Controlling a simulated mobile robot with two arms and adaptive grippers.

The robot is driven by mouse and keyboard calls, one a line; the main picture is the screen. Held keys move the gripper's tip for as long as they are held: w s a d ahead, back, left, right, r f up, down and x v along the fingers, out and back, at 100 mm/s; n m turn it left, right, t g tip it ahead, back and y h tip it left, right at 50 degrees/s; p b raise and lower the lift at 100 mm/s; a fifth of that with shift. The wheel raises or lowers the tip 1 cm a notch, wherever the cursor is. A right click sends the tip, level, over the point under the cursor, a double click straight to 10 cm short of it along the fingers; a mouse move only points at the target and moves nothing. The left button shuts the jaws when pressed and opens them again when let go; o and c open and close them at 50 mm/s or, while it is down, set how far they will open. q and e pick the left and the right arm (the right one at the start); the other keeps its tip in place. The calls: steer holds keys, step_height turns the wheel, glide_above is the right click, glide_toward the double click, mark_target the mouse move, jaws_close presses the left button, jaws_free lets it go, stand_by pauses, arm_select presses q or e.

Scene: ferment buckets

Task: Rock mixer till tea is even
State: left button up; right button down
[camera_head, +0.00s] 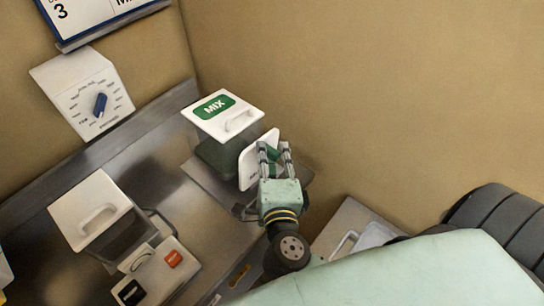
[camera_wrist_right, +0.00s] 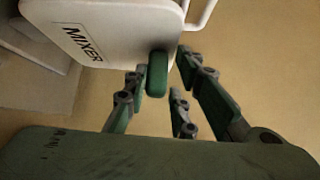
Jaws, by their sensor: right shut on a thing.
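The white mixer panel (camera_head: 248,166) stands tilted at the right side of a clear bucket. Its MIXER lettering shows in the wrist view (camera_wrist_right: 130,25). The bucket has a white lid (camera_head: 238,122) with a green MIX label. Dark green tea (camera_head: 214,158) shows low through its wall; I cannot tell whether its colour is even. My right gripper (camera_head: 274,148) is shut on the mixer's green handle (camera_wrist_right: 157,74), with its fingers on either side. The fingers hide part of the handle in the head view. My left gripper is not in view.
Another white-lidded bucket (camera_head: 92,208) stands left on the metal counter (camera_head: 165,205). A switch box (camera_head: 158,272) with red and black labels is in front of it. A dial panel (camera_head: 92,97) hangs on the wall. The wall right of the mixer is bare.

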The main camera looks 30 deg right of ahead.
steer(key=c, duration=1.7)
jaws_free()
steer(key=shift+s+d+f, duration=0.1)
steer(key=shift+f, duration=0.4)
steer(key=shift+o, duration=0.4)
steer(key=shift+d+r, duration=0.1)
steer(key=shift+r, duration=0.1)
steer(key=v, duration=1.1)
steer(key=shift+s+a, duration=0.25)
steer(key=shift+s, duration=0.1)
steer(key=shift+o, duration=0.2)
steer(key=shift+r, duration=0.1)
